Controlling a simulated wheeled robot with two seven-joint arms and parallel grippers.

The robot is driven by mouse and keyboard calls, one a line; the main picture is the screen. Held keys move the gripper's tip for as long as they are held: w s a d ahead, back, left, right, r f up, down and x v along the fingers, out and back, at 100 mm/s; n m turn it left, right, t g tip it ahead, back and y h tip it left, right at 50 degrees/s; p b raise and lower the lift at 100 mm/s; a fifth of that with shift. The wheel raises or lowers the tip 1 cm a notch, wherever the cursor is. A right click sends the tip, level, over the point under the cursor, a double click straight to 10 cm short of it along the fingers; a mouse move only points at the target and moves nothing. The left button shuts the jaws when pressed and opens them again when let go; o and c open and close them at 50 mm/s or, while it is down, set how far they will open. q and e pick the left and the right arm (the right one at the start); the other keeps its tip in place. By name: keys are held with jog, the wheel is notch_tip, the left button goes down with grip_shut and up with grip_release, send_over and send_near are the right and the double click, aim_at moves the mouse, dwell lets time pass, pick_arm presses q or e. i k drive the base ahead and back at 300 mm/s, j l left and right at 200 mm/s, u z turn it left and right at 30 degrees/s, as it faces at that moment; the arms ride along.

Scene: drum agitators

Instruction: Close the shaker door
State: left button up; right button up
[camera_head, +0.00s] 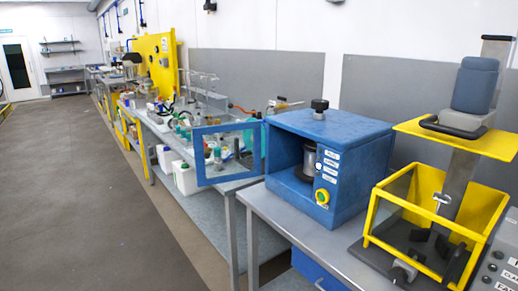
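The shaker (345,137) is a blue box on the grey bench, with a black knob on top and a dark opening in its front. A dark cylindrical vessel (309,160) shows inside the opening. The shaker door (198,158) is a blue frame with a clear pane. It stands wide open, swung out to the left of the box, and bench items show through the pane. Neither of my grippers shows in this view.
A yellow-framed machine (408,262) with clear walls and a tall column stands right of the shaker. A labelled grey control box (498,262) is at the right edge. Cluttered benches with bottles and glassware run back left. The grey floor (90,210) at left is clear.

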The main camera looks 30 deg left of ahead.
aim_at(197, 132)
jog(key=i+j+z, duration=0.1)
jog(key=z, duration=0.25)
jog(key=j+z, duration=0.35)
jog(key=i+j+z, duration=0.1)
jog(key=z, duration=0.25)
jog(key=j+z, duration=0.25)
jog(key=j, duration=0.45)
jog(key=j+z, duration=0.2)
jog(key=j, duration=0.5)
jog(key=k+j+z, duration=0.25)
jog(key=j, duration=0.45)
jog(key=k+j, duration=0.1)
jog(key=j, duration=0.9)
jog(key=k+j, duration=0.15)
jog(key=j, duration=0.4)
jog(key=j+z, duration=0.1)
jog(key=j, duration=0.4)
jog(key=k+j, duration=0.15)
jog(key=j, duration=0.35)
jog(key=k+j, duration=0.1)
jog(key=j, duration=0.4)
